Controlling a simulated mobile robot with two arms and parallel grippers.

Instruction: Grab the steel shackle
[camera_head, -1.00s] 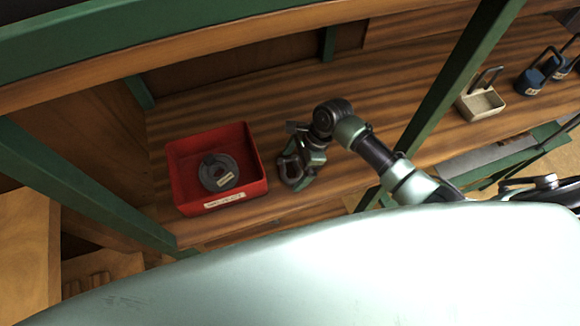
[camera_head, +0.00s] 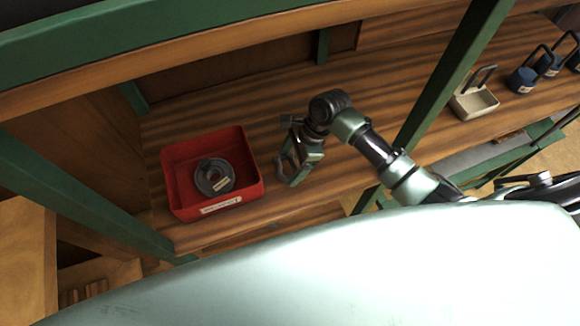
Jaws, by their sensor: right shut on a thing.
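My right gripper (camera_head: 291,165) is over the wooden shelf, just to the right of the red bin. It is shut on a grey looped piece that looks like the steel shackle (camera_head: 284,170). The jaws cover part of the shackle, and its height above the shelf is hard to tell. My left gripper is not in view.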

